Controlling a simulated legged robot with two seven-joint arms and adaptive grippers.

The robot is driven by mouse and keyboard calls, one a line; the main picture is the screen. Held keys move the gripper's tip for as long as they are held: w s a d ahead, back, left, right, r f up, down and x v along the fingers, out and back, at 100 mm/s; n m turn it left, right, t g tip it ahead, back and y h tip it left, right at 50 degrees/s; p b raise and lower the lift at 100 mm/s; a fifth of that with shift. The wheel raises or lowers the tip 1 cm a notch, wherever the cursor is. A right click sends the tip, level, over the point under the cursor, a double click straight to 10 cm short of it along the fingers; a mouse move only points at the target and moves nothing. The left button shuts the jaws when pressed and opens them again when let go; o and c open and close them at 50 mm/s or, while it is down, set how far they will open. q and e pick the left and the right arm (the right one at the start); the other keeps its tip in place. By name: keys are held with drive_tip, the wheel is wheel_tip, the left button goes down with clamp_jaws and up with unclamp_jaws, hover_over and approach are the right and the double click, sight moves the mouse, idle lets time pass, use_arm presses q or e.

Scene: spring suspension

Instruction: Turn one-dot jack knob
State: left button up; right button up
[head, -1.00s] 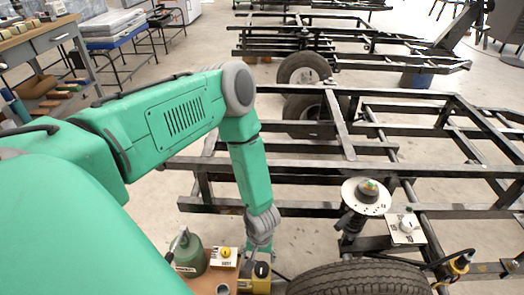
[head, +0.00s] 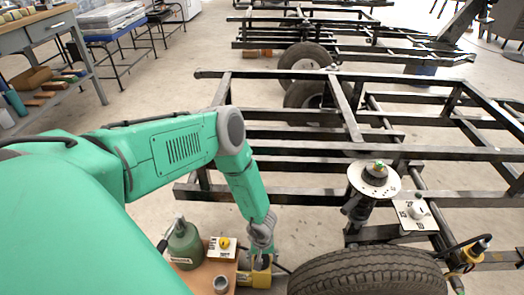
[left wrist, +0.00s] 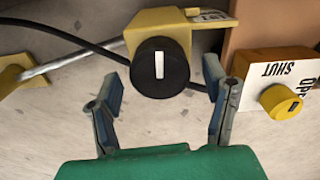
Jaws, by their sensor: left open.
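The jack's black round knob (left wrist: 160,67) with a white pointer line sits on a yellow housing (left wrist: 152,24) in the left wrist view. No dot marking is readable there. My left gripper (left wrist: 162,88) is open, with one finger on each side of the knob's lower part. A gap shows between each finger and the knob. In the head view the left gripper (head: 262,255) points down at the yellow jack body (head: 258,281) and hides most of the knob. My right gripper is in no view.
A yellow valve knob (left wrist: 280,101) on a plate marked OPEN and SHUT is close to the right finger. A black cable (left wrist: 62,36) runs behind.

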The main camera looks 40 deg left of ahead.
use_arm(q)
drive_tip(key=shift+f, duration=0.4)
drive_tip(key=shift+c, duration=0.4)
drive_tip(key=c, duration=1.1)
